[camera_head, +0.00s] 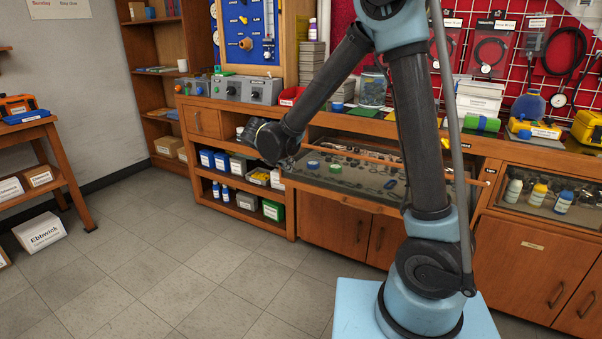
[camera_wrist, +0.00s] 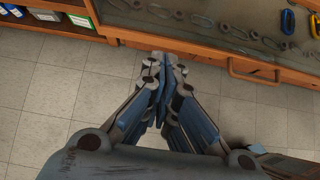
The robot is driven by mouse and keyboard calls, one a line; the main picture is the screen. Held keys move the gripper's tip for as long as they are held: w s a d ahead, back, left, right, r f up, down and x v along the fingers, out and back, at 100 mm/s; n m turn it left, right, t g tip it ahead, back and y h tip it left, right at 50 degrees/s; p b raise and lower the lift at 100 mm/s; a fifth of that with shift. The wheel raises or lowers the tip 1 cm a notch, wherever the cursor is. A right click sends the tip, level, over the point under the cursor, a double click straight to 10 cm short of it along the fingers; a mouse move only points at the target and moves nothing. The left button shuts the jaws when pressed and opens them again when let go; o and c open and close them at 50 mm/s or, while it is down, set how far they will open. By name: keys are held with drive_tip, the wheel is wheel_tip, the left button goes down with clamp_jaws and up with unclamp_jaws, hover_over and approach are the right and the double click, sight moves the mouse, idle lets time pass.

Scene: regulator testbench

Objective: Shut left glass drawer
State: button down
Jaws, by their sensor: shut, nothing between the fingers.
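The left glass drawer (camera_head: 345,181) is in the middle of the head view, a wood-framed tray with a glass top and small dark parts under it. It appears pulled out below the counter. Its wooden front and glass (camera_wrist: 215,22) also run along the top of the wrist view, with a wooden handle (camera_wrist: 253,69). My gripper (camera_wrist: 165,68) is shut and empty, with its fingertips beside the drawer's front edge, left of the handle. I cannot tell whether they touch it. In the head view my arm hides part of the drawer's right side.
Open shelves with binders and boxes (camera_head: 238,190) stand left of the drawer. The right glass compartment with bottles (camera_head: 540,192) is at the right. A wooden side table (camera_head: 45,150) and a white box (camera_head: 40,232) are at far left. The tiled floor in front is clear.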

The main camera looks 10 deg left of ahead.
approach(305, 174)
drive_tip(key=x, duration=0.4)
drive_tip(key=shift+s+d+f, duration=0.1)
drive_tip(key=shift+s+f, duration=0.15)
drive_tip(key=shift+f, duration=0.05)
drive_tip(key=shift+w+d, duration=0.2)
drive_tip(key=shift+w, duration=0.2)
drive_tip(key=shift+a, duration=0.15)
